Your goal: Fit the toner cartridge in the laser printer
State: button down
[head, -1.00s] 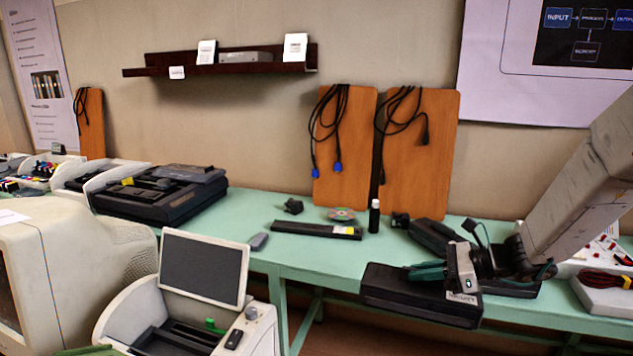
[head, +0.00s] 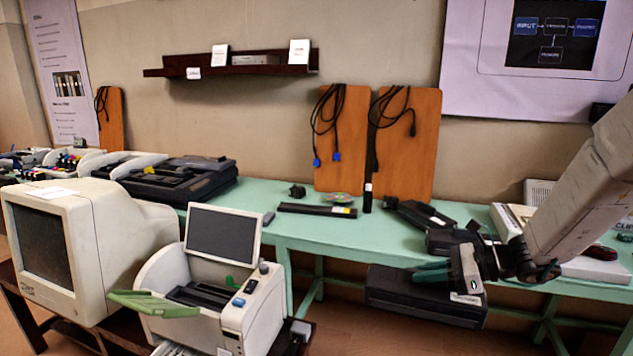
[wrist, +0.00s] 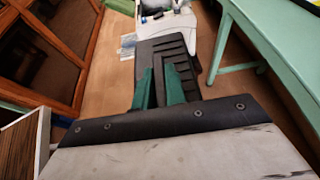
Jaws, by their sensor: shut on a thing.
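The toner cartridge (head: 415,298) is a long black block with a pale label at its right end. My gripper (head: 432,274) is shut on it and holds it off the floor in front of the green bench. In the wrist view the green fingers (wrist: 159,88) grip the black ribbed cartridge (wrist: 163,45). The off-white printer (head: 245,318) stands front left, apart from the cartridge. Its top is open, with a dark cavity, a green part inside, a raised grey panel and a green flap at its left. A bit of a white machine shows beyond the cartridge in the wrist view.
The green bench (head: 300,228) runs along the wall, with black parts, a bottle (head: 367,197) and a dark machine (head: 180,180) on it. A beige monitor (head: 95,250) stands left of the printer. The floor between printer and cartridge is open.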

aim_at(445, 321)
jog(key=s+f+n+g, duration=0.2)
jog(key=s+d+f+n+g, duration=0.1)
jog(key=s+f+n+g, duration=0.1)
jog(key=s, duration=0.1)
jog(key=s+d+f+n+g, duration=0.1)
jog(key=s+f+g, duration=0.1)
jog(key=g, duration=0.1)
jog(key=shift+s+d+f+n+y, duration=0.1)
jog(key=shift+s+f+n+y, duration=0.1)
jog(key=shift+s+n+y, duration=0.15)
jog(key=s+d+f+n+g+h, duration=0.2)
jog(key=s+d+n+g+h, duration=0.2)
jog(key=d+n+g+h, duration=0.3)
jog(key=s+d+f+n+g+h, duration=0.35)
jog(key=d+n+h, duration=0.4)
jog(key=n, duration=0.25)
jog(key=w+d+r+n+t+h, duration=0.5)
jog(key=w+d+n+t+h, duration=0.3)
jog(key=w+n+t+h, duration=0.55)
jog(key=w+a+r+n+t+y, duration=0.4)
jog(key=w+a+n+t+y, duration=0.3)
jog(key=w+a+n+t, duration=0.65)
jog(key=s+a+n+g+y, duration=0.1)
jog(key=a+n+y, duration=0.2)
jog(key=a+n, duration=0.2)
jog(key=a, duration=0.3)
jog(key=shift+a, duration=0.15)
